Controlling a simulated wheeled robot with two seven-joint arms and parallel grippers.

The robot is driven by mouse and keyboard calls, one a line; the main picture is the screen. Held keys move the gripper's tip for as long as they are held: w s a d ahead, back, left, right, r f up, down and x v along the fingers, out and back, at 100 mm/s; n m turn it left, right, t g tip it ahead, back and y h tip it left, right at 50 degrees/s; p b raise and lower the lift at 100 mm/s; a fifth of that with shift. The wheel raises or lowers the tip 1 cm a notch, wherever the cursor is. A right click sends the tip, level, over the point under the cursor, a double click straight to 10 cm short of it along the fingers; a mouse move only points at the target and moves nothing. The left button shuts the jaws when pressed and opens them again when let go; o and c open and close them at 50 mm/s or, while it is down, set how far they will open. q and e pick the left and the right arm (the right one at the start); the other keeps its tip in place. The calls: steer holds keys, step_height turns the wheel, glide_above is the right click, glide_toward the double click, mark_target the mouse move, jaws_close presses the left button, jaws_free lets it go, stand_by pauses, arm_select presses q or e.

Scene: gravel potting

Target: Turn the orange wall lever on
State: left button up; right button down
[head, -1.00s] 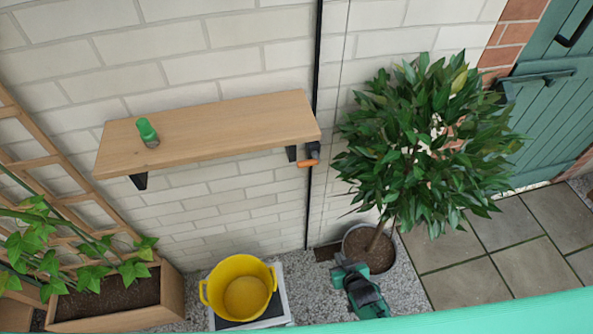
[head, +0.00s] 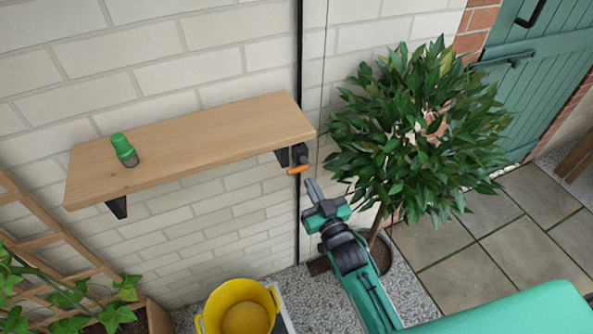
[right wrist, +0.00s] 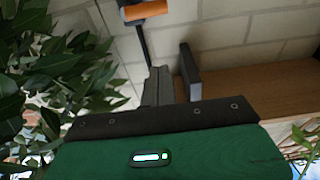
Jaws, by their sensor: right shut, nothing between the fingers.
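The orange lever (head: 299,169) sticks out from a dark fitting on the wall, just below the right end of the wooden shelf. It also shows at the top of the right wrist view (right wrist: 143,11), on its dark mount. My right gripper (head: 311,184) is shut and empty, its fingertips slightly below and right of the lever. My left gripper is not in view.
The wooden shelf (head: 190,145) carries a green-topped shaker (head: 124,149). A leafy potted tree (head: 420,140) stands close to the right of my arm. A yellow bucket (head: 240,308) is on the floor below. A trellis (head: 40,230) with ivy is at left.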

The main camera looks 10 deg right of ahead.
steer(key=r+p, duration=0.2)
glide_above(297, 170)
steer(key=s, duration=0.1)
step_height(297, 170, down, 4)
steer(key=shift+r, duration=0.15)
steer(key=shift+s+f, duration=0.15)
steer(key=shift+f, duration=0.35)
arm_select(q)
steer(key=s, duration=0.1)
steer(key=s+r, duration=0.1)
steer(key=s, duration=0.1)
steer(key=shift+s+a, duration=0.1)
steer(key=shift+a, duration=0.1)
